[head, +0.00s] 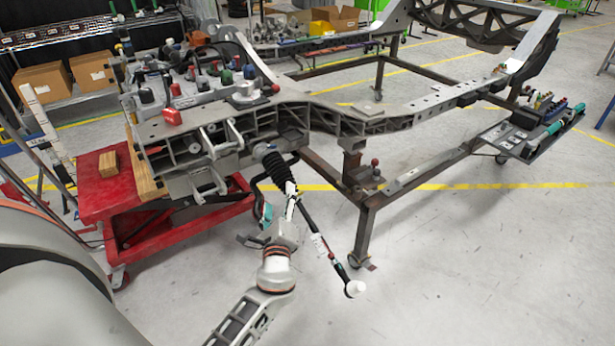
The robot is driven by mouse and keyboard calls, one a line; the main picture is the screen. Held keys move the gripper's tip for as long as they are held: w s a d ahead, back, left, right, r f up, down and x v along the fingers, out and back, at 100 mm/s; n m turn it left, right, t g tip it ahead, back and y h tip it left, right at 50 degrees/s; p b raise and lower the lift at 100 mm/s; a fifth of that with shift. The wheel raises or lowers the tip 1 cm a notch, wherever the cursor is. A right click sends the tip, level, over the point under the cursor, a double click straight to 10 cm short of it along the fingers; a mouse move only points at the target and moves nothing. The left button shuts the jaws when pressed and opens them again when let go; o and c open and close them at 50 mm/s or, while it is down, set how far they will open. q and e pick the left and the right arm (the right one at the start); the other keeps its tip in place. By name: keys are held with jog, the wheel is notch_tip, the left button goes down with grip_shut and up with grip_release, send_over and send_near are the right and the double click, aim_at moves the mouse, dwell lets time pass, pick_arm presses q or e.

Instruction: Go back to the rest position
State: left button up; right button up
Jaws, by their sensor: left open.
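My left gripper (291,207) is in the head view, low centre, at the end of my white and grey arm. It is open. My right gripper does not show.
The grey chassis frame (345,122) stands on a brown steel stand (366,225). A red cart (105,190) is at the left. A tool tray (525,135) is at the right. The floor (470,260) at the lower right is clear.

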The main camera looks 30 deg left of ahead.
pick_arm(q)
jog(key=s+d+f+n+g+h+p, duration=0.1)
jog(key=s+d+f+n+h+p, duration=0.2)
jog(key=s+d, duration=0.4)
jog(key=s+d+f+n+g+h+p, duration=0.1)
jog(key=s+d+f+n+h+p, duration=0.2)
jog(key=s, duration=0.8)
jog(key=s+d+f+n+g+h+p, duration=0.2)
jog(key=s+d+n+h, duration=0.5)
jog(key=d, duration=0.5)
jog(key=shift+s+f+n+p, duration=0.7)
jog(key=shift+s+f+n, duration=0.2)
jog(key=shift+s, duration=0.35)
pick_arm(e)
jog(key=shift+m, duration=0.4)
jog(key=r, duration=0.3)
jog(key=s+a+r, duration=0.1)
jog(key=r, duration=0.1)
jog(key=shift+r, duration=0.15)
